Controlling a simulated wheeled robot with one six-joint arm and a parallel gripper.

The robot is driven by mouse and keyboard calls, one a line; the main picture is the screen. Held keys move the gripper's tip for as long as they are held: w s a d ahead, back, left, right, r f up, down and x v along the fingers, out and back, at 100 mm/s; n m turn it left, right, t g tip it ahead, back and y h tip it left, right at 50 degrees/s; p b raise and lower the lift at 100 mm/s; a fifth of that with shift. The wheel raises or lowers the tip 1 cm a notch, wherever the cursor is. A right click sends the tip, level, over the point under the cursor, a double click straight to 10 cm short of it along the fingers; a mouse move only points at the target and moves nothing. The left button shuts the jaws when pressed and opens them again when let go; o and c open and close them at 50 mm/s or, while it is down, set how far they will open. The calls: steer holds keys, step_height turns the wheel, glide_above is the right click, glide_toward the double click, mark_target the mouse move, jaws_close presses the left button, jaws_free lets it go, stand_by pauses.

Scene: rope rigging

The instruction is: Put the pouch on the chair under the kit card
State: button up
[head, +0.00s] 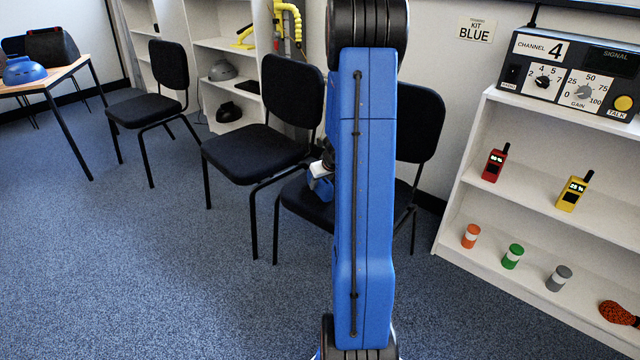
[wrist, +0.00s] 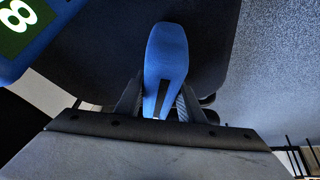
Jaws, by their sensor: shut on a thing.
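A blue, smooth, rounded thing (wrist: 165,60) that looks like the pouch is between my gripper's fingers (wrist: 160,95) in the wrist view. My gripper is shut on it. In the head view, the gripper (head: 326,166) shows just left of my blue arm, with a bit of blue (head: 322,188) over the seat of the right-hand chair (head: 420,125). The kit card (head: 477,30), reading KIT BLUE, is on the wall above that chair, to its right. The dark seat (wrist: 105,60) fills the middle of the wrist view. My arm hides much of the chair; whether the pouch touches the seat is unclear.
A blue thing with a green display (wrist: 22,25) shows at the wrist view's upper left. Another chair (head: 265,145) stands left of the right-hand one. A white shelf (head: 520,195) at right holds radios and small canisters. Open carpet (head: 180,260) lies at front left.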

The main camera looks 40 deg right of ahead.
steer(key=shift+f, duration=0.1)
steer(key=o, duration=1.2)
